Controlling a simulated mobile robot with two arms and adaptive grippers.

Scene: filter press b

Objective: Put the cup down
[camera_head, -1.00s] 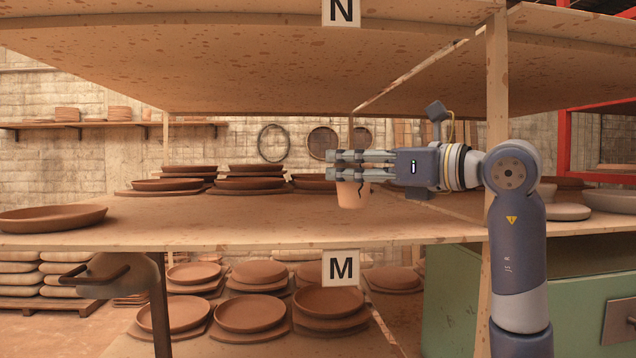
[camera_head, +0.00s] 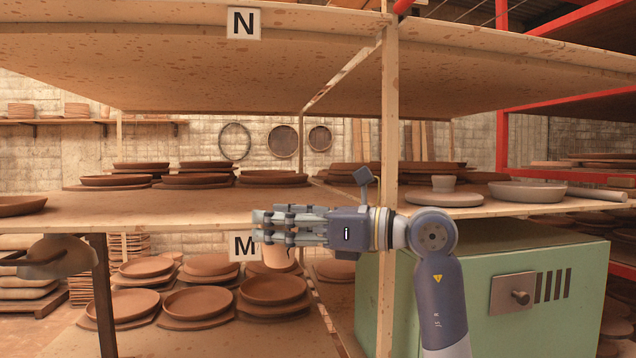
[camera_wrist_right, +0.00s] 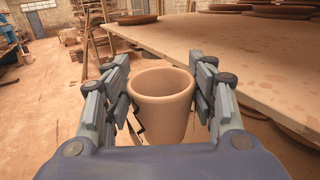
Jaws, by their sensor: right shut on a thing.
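The cup (camera_wrist_right: 163,105) is a plain tan clay cup with a dark jagged mark on its side. In the wrist view it is upright and empty, between the fingers of my right gripper (camera_wrist_right: 161,98). In the head view the right gripper (camera_head: 272,224) is shut on the cup (camera_head: 279,257), in front of the shelf board's front edge and over the M sign's right side. The cup's lower part shows under the fingers, with nothing seen beneath it in contact. My left gripper is not in view.
The shelf board (camera_head: 150,210) has a bare front strip, with stacked brown plates (camera_head: 195,180) farther back. A wooden post (camera_head: 388,150) stands beside my right wrist. Right of it are a grey bowl (camera_head: 527,194) and a small pot on a disc (camera_head: 443,199). A green cabinet (camera_head: 450,275) stands below.

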